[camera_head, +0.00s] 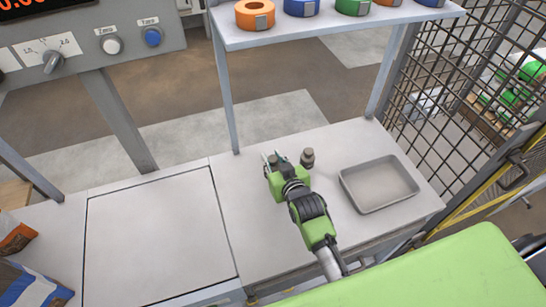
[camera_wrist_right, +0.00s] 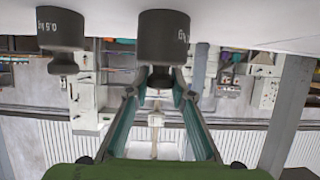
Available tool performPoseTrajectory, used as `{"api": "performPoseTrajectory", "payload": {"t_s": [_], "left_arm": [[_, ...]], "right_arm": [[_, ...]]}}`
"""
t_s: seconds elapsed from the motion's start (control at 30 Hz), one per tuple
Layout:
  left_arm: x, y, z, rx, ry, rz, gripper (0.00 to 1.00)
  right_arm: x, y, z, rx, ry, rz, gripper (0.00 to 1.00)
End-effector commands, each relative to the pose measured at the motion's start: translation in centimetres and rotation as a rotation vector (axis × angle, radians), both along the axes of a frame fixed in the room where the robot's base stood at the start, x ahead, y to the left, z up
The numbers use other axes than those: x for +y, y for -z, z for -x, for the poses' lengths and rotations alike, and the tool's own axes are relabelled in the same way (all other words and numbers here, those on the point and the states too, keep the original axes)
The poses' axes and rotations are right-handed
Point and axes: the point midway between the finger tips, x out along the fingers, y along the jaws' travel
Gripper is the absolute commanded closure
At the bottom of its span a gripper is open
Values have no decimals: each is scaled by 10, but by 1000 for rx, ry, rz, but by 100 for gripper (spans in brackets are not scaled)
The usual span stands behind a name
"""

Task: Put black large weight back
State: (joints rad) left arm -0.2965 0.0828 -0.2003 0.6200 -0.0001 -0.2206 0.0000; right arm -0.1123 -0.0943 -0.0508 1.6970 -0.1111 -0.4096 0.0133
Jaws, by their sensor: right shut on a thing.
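The large dark weight (camera_wrist_right: 163,40) is in the inverted right wrist view, with part of a "kg" label showing. My right gripper (camera_head: 271,161) is shut on its narrow knob, and the fingers hide part of the weight in the head view. The weight is upright and appears to rest on the white table (camera_head: 245,222). A smaller dark weight (camera_head: 307,158), marked 0.5 kg in the wrist view (camera_wrist_right: 60,28), stands just right of it in the head view, apart from it. My left gripper is not in view.
An empty grey tray (camera_head: 380,184) lies at the table's right. A raised shelf (camera_head: 335,24) at the back holds several coloured rolls. A wire mesh fence (camera_head: 455,80) stands at the right. The table left of my right gripper is clear.

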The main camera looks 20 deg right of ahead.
Motion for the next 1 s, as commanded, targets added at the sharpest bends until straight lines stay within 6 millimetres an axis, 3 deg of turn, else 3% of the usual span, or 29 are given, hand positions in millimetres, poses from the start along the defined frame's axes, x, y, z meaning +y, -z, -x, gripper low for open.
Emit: {"api": "performPoseTrajectory", "payload": {"t_s": [0.23, 0.27, 0.3, 0.33, 0.73, 1.0], "left_arm": [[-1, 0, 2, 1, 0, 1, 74], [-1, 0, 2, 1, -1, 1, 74], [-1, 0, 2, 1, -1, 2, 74], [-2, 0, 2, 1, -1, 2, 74], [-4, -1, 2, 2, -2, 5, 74], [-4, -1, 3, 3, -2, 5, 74]], "right_arm": [[0, -3, -2, -11, 0, 0, 100], [0, 2, 0, 1, 0, 0, 76], [0, 2, 0, 0, 0, 0, 65], [0, 2, 0, 0, 0, 0, 61], [0, -1, 1, 1, 0, 0, 61], [-2, -16, 42, 2, 0, 0, 61]]}}
